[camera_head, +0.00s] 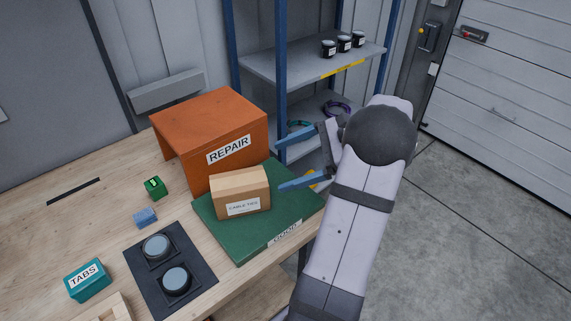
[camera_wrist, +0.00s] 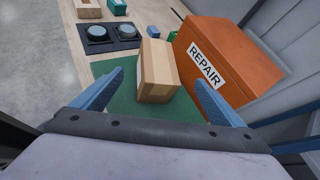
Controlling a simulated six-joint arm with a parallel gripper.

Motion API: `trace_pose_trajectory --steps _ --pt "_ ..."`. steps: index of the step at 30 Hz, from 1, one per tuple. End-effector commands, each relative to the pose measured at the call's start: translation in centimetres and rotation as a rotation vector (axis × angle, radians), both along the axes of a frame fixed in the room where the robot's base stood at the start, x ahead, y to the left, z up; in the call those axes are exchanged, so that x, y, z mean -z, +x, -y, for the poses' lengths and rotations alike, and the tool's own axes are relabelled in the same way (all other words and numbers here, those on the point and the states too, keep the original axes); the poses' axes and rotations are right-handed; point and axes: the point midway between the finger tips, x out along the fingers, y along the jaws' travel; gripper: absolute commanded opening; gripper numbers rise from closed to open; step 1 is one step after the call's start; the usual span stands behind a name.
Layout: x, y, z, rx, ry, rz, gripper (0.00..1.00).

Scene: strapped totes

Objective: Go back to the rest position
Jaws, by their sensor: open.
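My gripper (camera_head: 300,158) is open, its two blue fingers pointing left at the right side of the cable ties box. In the wrist view my gripper (camera_wrist: 160,95) also shows open, with nothing held between the fingers. The cardboard box labelled CABLE TIES (camera_head: 240,190) stands on the green mat (camera_head: 240,243). In the wrist view the box (camera_wrist: 157,72) lies ahead of the fingers, apart from them. The lower finger overlaps the mat's right part in the head view.
An orange REPAIR bin (camera_head: 215,125) stands behind the box. A blue-framed shelf (camera_head: 300,62) is behind my gripper.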

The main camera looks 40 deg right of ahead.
Motion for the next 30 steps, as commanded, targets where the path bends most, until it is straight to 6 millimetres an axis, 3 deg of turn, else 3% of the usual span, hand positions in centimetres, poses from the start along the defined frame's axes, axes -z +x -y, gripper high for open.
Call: trace_pose_trajectory --steps 8,11,14,20,24,30 --pt "0.0 0.0 0.0 -0.001 0.0 0.0 0.92" --pt "-0.1 0.2 -1.1 -0.032 -0.022 -0.01 0.92" --pt "-0.1 0.5 -3.4 -0.104 -0.074 -0.03 0.92" --pt "0.1 -0.5 -11.4 -0.411 -0.299 -0.076 0.92" --pt "0.3 -3.2 -17.0 -0.727 -0.522 -0.062 0.92" --pt "-0.1 -7.8 -21.7 -1.209 -0.837 0.059 0.92"
